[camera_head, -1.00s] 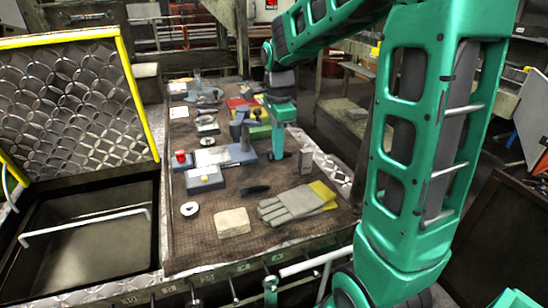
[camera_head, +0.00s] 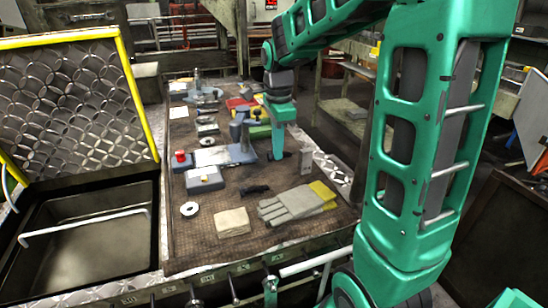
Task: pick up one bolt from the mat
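A brown mat (camera_head: 225,205) covers the bench top. A dark bolt-like piece (camera_head: 255,190) lies on it between the grey control box and the gloves. My gripper (camera_head: 278,152) points down over the middle of the mat, to the right of the blue-grey fixture. A second dark piece (camera_head: 286,155) shows at its fingertips, small and partly hidden by the green finger. I cannot tell whether the fingers are open or touch this piece.
Grey and yellow work gloves (camera_head: 292,204), a folded cloth (camera_head: 233,222) and a white ring (camera_head: 190,209) lie at the near side. A grey box with a button (camera_head: 205,180), a blue-grey fixture (camera_head: 243,150) and a small grey block (camera_head: 306,160) stand around my gripper.

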